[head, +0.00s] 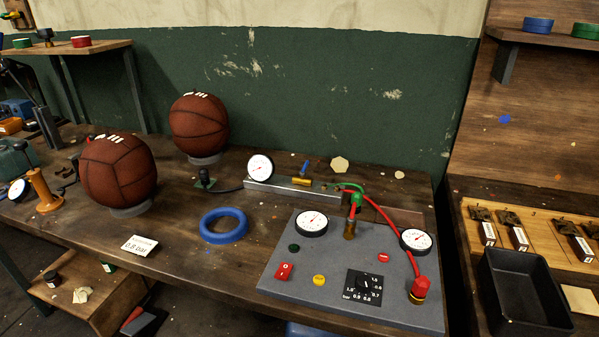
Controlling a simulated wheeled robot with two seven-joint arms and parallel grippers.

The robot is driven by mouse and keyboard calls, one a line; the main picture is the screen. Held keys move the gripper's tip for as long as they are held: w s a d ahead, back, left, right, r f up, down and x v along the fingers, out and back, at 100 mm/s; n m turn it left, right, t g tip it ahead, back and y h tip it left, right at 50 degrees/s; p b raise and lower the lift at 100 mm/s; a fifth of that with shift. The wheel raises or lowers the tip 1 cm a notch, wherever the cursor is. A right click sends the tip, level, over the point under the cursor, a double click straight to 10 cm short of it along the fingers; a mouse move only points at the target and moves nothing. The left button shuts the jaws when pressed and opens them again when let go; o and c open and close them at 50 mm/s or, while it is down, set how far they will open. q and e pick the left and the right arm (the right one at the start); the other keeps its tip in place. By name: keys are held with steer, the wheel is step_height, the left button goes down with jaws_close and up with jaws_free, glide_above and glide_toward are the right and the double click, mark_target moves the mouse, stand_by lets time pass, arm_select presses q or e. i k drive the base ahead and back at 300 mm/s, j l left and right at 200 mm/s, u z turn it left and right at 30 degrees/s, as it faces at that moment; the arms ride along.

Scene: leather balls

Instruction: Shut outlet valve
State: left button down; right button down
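A grey control panel (275,258) lies on the workbench at the right. A brass fitting with a green lever (356,197) stands at its back edge. A red hose (387,216) curves from there to a red-topped brass fitting (419,289) at the panel's right. Behind the panel, a metal bar (270,188) carries a brass valve (302,182) with a blue handle (304,167) sticking up. I cannot tell which of these is the outlet valve; no label on them is readable. Neither of my grippers is in view.
The panel has round gauges (311,223), a red switch (284,271) and a black dial (365,287). Two leather balls (119,173) (199,126) sit on stands at the left. A blue ring (223,226) and a 0.8 bar card (139,245) lie in front. A black tray (524,291) stands right.

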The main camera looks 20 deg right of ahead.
mark_target(351, 220)
steer(key=i+j+z, duration=0.2)
steer(key=j+z, duration=0.15)
steer(key=i+j+z, duration=0.15)
steer(key=j+z, duration=0.25)
steer(key=i+j+z, duration=0.1)
steer(key=j+z, duration=0.25)
